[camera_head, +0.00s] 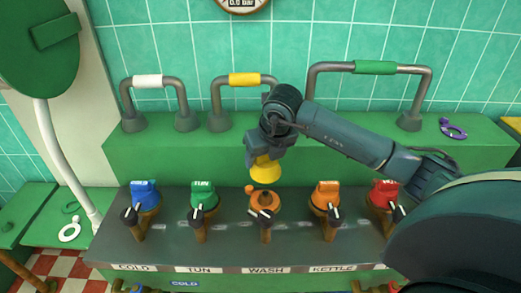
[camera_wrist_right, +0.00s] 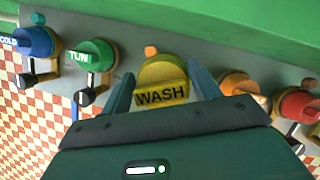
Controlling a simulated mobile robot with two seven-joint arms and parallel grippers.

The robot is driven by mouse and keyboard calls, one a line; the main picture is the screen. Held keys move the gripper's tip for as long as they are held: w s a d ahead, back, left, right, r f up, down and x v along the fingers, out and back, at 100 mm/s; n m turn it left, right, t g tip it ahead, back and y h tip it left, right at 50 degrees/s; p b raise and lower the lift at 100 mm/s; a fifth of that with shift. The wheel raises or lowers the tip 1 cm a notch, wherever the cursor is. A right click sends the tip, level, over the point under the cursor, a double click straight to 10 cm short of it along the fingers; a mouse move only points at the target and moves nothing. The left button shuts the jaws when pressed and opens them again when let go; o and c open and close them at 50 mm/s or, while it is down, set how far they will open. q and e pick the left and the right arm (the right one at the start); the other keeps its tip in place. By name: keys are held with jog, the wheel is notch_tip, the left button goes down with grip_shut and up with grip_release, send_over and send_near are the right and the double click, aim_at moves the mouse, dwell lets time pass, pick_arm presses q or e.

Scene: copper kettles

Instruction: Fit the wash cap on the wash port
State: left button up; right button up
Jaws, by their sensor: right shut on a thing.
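The yellow wash cap (camera_head: 265,171) is held in my right gripper (camera_head: 264,156), which points down over the panel. In the right wrist view the cap (camera_wrist_right: 162,94), lettered WASH, sits between the two fingers of the gripper (camera_wrist_right: 162,84). The wash port (camera_head: 264,201) is the bare copper-orange fitting in the middle of the row, above the WASH label (camera_head: 266,270). The cap is just above and slightly behind the port in the head view, seemingly apart from it. In the wrist view the cap and gripper hide most of the port. My left gripper is not in view.
Behind stand pipe handles with white (camera_head: 147,81), yellow (camera_head: 244,80) and green (camera_head: 374,67) sleeves. A purple ring (camera_head: 453,129) lies on the green ledge.

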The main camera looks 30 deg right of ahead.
jog(key=b, duration=0.5)
send_near(264, 191)
jog(key=w+f, duration=0.2)
jog(key=f, duration=0.1)
jog(key=w+f, duration=0.1)
jog(key=shift+w+d+f, duration=0.2)
jog(key=shift+w+f, duration=0.1)
jog(key=shift+f, duration=0.1)
jog(key=shift+f+b, duration=0.4)
jog(key=shift+f, duration=0.15)
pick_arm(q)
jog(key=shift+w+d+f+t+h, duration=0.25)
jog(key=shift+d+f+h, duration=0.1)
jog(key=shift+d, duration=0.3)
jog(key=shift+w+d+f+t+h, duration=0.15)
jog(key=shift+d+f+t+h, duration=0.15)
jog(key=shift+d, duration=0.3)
pick_arm(e)
jog(key=shift+f, duration=0.15)
pick_arm(q)
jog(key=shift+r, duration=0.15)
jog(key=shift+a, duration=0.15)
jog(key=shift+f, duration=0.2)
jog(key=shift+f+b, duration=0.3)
jog(key=shift+b, duration=0.1)
pick_arm(e)
jog(key=shift+w, duration=0.1)
